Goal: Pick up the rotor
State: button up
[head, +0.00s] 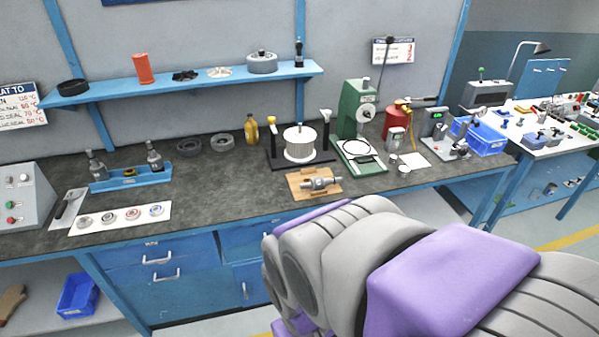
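A grey metal shaft-like part, which looks like the rotor (318,183), lies on its side on a light wooden board (298,190) near the front edge of the bench. It is apart from my arm in the picture. My grey and purple arm fills the lower right foreground, below and right of the rotor. My gripper's fingers do not show.
A black stand holding a white cylinder (299,143) is just behind the wooden board. A green press (357,115) stands to its right. A white mat with several rings (121,216) and a blue tool holder (131,179) are left. Bare bench top (235,188) lies left of the board.

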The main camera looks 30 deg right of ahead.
aim_at(316, 183)
jog(key=i, duration=1)
jog(key=i+z, duration=0.15)
jog(key=z, duration=0.3)
jog(key=i+z, duration=0.15)
jog(key=z, duration=0.35)
jog(key=i+j+z, duration=0.1)
jog(key=z, duration=1.7)
